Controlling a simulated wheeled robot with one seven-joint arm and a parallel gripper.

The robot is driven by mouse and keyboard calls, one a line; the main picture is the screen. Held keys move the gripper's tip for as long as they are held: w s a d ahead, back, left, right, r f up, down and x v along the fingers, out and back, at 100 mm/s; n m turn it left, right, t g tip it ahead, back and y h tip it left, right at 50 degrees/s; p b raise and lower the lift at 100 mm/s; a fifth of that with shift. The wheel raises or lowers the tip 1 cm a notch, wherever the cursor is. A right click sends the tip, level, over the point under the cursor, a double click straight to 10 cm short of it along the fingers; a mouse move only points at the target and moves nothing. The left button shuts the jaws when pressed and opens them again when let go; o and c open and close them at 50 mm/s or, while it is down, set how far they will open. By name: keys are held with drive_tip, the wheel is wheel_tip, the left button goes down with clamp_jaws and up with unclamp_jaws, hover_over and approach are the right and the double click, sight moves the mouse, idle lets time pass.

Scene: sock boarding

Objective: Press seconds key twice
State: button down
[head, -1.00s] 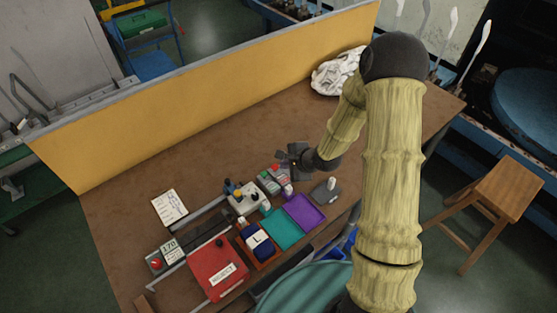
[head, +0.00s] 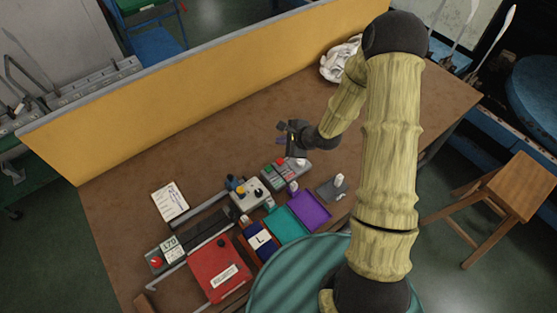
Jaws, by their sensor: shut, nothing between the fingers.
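A small grey device with red and green patches (head: 284,173) lies flat near the middle of the table's front half. It looks like the timer, but its keys are too small to read, so I cannot tell which is the seconds key. My gripper (head: 284,139) is shut and empty. It hangs over the bare brown table, beyond the device in the picture and apart from it.
A grey box with yellow and black knobs (head: 249,196) stands left of the device. Purple (head: 312,209) and teal (head: 288,226) trays and a red box (head: 217,268) lie nearer. A yellow partition (head: 210,87) closes the back. The table's middle is clear.

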drive_tip(key=b, duration=0.7)
hover_over(282, 163)
wheel_tip(282, 163, down, 7)
drive_tip(key=shift+d+r, duration=0.1)
drive_tip(key=shift+f+b, duration=0.4)
drive_tip(key=shift+f, duration=0.65)
drive_tip(key=shift+w, duration=0.15)
drive_tip(key=shift+w, duration=0.1)
drive_tip(key=shift+d, duration=0.2)
drive_tip(key=shift+s+a, duration=0.2)
drive_tip(key=shift+a, duration=0.1)
drive_tip(key=shift+d+f, duration=0.3)
drive_tip(key=shift+f, duration=0.05)
